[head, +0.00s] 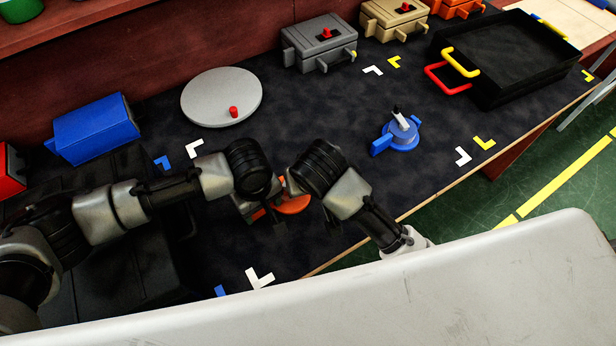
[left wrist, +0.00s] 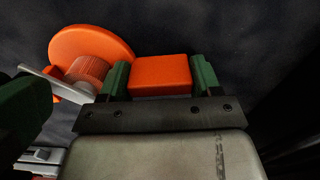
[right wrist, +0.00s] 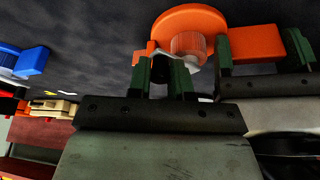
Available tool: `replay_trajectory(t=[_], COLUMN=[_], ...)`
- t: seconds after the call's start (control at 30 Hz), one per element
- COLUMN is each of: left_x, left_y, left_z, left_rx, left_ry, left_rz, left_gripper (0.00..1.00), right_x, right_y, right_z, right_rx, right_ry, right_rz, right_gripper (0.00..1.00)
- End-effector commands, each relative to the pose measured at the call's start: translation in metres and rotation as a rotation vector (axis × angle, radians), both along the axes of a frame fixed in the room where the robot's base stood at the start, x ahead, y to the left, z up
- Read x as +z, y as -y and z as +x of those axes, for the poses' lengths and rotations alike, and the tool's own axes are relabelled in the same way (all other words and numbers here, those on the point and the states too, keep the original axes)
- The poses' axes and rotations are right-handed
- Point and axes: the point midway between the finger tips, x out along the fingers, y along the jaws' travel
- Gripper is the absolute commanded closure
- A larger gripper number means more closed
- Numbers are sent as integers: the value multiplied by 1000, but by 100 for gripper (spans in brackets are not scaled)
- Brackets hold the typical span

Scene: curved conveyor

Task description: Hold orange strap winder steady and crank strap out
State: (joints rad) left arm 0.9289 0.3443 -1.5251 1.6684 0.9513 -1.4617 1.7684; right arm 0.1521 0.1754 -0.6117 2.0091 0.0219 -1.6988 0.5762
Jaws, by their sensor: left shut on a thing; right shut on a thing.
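The orange strap winder has a round disc, a ribbed drum and a block-shaped handle. In the head view its disc (head: 297,204) shows partly between my two wrists, low over the dark table. My left gripper (left wrist: 160,82) is shut across the winder's orange block (left wrist: 160,72), a green finger on each side. My right gripper (right wrist: 160,78) is shut on the dark crank knob (right wrist: 160,68) beside the drum (right wrist: 188,44). The metal crank arm (left wrist: 45,80) runs from the drum toward the right gripper's finger. I cannot make out any strap pulled out.
A blue winder (head: 402,136) stands to the right. Behind are a grey turntable (head: 212,98), a grey box (head: 320,45) and a tan box (head: 394,19). A blue box (head: 95,130) is at left, a black tray (head: 505,60) at far right. The table's front edge is close.

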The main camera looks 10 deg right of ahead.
Motion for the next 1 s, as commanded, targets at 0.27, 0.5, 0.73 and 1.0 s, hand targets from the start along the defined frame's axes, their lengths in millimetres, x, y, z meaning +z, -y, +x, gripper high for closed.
replay_trajectory(t=[0.27, 0.5, 0.73, 1.0], left_x=[0, 0, 0, 0], left_y=[-1, -1, -1, -1], left_z=[1, 1, 1, 1], left_rx=[4, 4, 3, 2], left_ry=[1, 2, 1, 1], left_rz=[3, 2, 2, 1], left_gripper=[74, 74, 74, 74], right_x=[0, 0, 0, 0], right_y=[-1, -1, -1, -1], right_z=[-2, -2, -2, -2], right_rx=[-39, -39, -38, -39], right_ry=[-1, -1, -1, 0], right_rz=[2, 2, 2, 1], right_gripper=[100, 100, 62, 55])
